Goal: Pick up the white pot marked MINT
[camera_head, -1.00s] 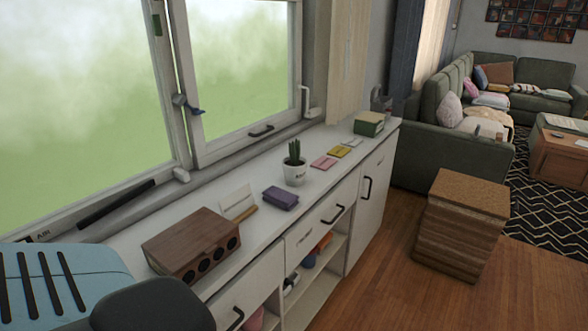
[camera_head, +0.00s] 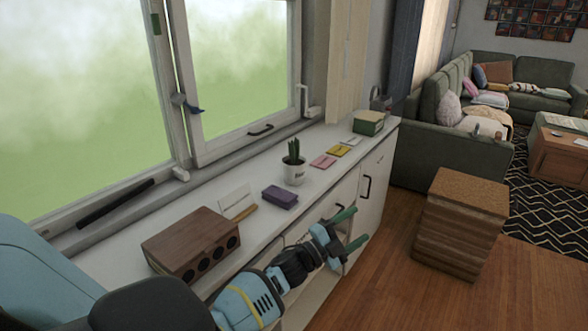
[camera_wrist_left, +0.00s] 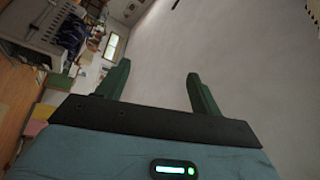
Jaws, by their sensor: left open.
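The white pot (camera_head: 295,177) with a green cactus-like plant stands upright on the white cabinet top (camera_head: 226,254), below the window. Dark lettering shows on its front, too small to read surely. My left gripper (camera_head: 352,229) is in front of the cabinet, to the right of and lower than the pot in the head view, apart from it. Its two green fingers are spread and empty. In the left wrist view the open fingers (camera_wrist_left: 158,82) show with nothing between them; I cannot make out the pot there. My right gripper is not in view.
A brown wooden box with round holes (camera_head: 191,243), purple stack (camera_head: 280,196), pink pad (camera_head: 323,162), yellow pad (camera_head: 340,151) and green box (camera_head: 368,123) stand along the cabinet top. A wooden block stool (camera_head: 459,222) stands on the floor to the right.

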